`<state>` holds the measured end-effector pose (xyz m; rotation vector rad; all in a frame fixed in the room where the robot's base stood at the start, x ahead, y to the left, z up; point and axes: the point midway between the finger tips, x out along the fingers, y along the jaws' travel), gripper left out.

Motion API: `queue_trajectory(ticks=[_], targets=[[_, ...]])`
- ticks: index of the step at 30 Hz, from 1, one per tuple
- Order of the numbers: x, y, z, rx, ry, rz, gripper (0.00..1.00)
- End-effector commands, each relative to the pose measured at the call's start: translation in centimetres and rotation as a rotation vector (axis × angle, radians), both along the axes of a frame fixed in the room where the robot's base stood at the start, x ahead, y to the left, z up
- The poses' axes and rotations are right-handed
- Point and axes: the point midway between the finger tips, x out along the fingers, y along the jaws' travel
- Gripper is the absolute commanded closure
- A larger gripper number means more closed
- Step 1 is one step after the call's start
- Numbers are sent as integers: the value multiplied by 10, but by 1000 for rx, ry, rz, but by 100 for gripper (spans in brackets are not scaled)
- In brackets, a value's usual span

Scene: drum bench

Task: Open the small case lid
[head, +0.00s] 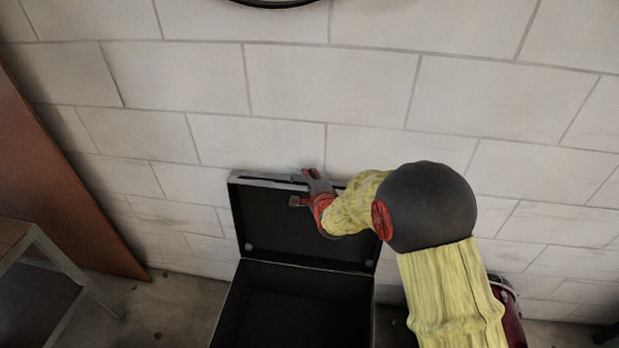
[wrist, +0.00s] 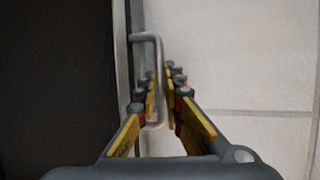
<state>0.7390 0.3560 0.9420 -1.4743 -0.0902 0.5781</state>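The small black case (head: 297,268) stands on the floor by the wall, its lid (head: 283,230) raised nearly upright and its dark inside showing. My gripper (head: 303,187) is at the lid's top edge, with its fingers spread apart. In the wrist view the dark lid (wrist: 60,75) fills the left side. A grey handle (wrist: 146,37) sticks out from the lid's edge and lies between the fingers of my gripper (wrist: 160,82). I cannot tell whether either finger touches it. My arm hides the lid's right top corner.
A pale block wall (head: 290,90) stands close behind the lid. A brown panel (head: 60,190) leans at the left, with a metal-framed stand (head: 60,250) in front of it. A dark red object (head: 508,305) is partly hidden at the right behind my arm.

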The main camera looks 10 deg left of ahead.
Motion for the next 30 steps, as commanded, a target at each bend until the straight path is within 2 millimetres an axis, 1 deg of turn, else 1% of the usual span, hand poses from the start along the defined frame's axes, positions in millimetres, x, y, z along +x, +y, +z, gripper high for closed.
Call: queue_trajectory(ticks=[23, 26, 30], targets=[[-2, 0, -3, -3, 1, 1, 100], [-10, 0, -4, -1, -13, 3, 100], [-31, 0, -4, 1, -57, 4, 100]])
